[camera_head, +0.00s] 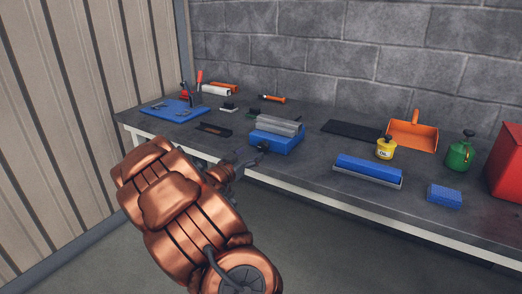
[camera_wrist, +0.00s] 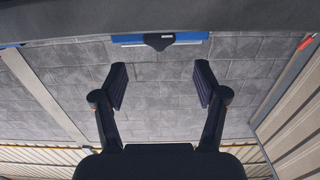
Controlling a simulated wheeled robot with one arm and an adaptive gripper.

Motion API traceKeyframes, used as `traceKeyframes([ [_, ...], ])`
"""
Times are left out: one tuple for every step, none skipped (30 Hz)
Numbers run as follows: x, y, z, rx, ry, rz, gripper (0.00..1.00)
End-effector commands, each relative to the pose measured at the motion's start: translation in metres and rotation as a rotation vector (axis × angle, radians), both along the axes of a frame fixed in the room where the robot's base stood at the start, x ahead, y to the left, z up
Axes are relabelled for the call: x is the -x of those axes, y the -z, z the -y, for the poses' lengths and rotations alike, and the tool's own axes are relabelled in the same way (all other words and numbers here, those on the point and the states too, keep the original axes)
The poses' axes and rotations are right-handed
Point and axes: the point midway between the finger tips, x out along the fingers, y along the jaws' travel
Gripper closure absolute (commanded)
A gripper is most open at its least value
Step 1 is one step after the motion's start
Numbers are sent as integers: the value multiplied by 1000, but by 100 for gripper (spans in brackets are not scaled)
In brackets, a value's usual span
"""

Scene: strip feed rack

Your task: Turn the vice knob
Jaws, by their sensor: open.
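The vice is a blue block with grey jaws (camera_head: 277,135) near the front edge of the workbench in the head view. In the wrist view its blue body (camera_wrist: 190,37) shows at the top, with the dark vice knob (camera_wrist: 158,42) in front of it. My gripper (camera_wrist: 160,86) is open and empty, its two dark fingers spread wide. The knob lines up with the gap between the fingers but lies apart from them. In the head view my arm reaches toward the vice, and the gripper is small and partly hidden by my arm.
The grey workbench (camera_head: 315,166) runs along a block wall. A blue-topped bar (camera_head: 368,168), a yellow pot (camera_head: 386,149), an orange dustpan (camera_head: 412,136) and a green can (camera_head: 459,155) stand to the right. A blue mat (camera_head: 175,109) lies to the left. Floor in front is clear.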

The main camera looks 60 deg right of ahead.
Motion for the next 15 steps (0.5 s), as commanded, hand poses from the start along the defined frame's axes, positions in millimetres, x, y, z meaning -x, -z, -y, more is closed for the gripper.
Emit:
traceKeyframes([
  [1, 0, 2, 4, 5, -1, 28],
  [2, 0, 4, 5, 7, -1, 28],
  [2, 0, 6, 5, 8, -1, 28],
  [2, -1, 9, 6, 8, -1, 28],
  [2, -1, 11, 6, 7, -1, 28],
  [1, -1, 14, 7, 7, -1, 28],
  [2, -1, 17, 7, 7, -1, 28],
  [1, -1, 21, 7, 7, -1, 28],
  [1, -1, 25, 6, 6, 0, 28],
  [1, -1, 28, 5, 6, 1, 28],
  [0, -1, 32, 5, 6, 2, 28],
  [0, -1, 36, 5, 5, 2, 28],
  [0, -1, 39, 4, 5, 2, 28],
  [-1, -1, 42, 4, 4, 1, 28],
  [0, -1, 47, 4, 5, 1, 28],
])
